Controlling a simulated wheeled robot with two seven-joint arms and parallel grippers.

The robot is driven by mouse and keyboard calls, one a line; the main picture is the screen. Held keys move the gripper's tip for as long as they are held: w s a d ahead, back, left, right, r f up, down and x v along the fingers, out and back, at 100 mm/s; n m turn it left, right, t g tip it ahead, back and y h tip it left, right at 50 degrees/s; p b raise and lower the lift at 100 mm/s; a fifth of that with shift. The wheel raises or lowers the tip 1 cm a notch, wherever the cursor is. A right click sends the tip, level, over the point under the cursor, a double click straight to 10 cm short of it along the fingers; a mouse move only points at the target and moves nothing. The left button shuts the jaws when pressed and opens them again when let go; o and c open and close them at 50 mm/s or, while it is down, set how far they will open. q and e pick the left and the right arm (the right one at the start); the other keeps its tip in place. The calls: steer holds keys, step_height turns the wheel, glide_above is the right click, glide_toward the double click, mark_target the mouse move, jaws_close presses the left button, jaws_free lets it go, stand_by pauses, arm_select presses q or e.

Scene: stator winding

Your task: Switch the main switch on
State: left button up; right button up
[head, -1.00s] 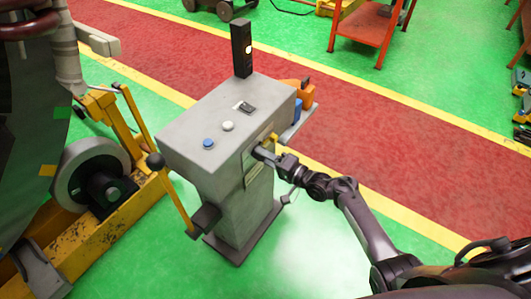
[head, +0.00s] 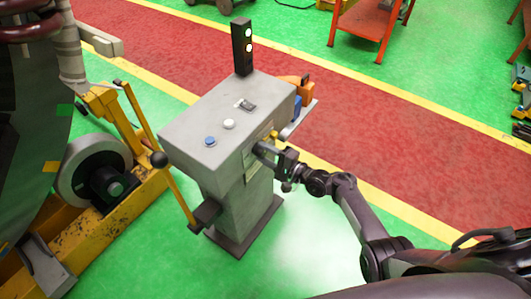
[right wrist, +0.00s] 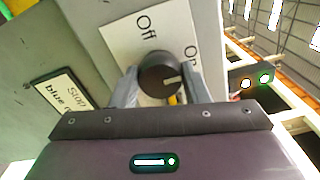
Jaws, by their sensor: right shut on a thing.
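The main switch is a round black knob (right wrist: 160,76) with a white pointer mark, on a white plate (right wrist: 122,42) lettered Off and On. The mark points to the right, on the On side. My right gripper (right wrist: 158,90) is shut on the knob, one finger on each side. In the head view my right gripper (head: 262,150) is at the right side of the grey control pedestal (head: 200,115); its fingers partly hide the switch there. My left gripper is not in view.
The pedestal top carries a blue button (head: 210,141), a white button (head: 229,124) and a black light tower (head: 241,45) with two lights lit. A yellow machine frame (head: 100,215) stands at left.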

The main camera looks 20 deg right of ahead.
steer(key=o, duration=1)
steer(key=shift+c, duration=0.2)
steer(key=v, duration=0.7)
steer(key=shift+s+d, duration=0.3)
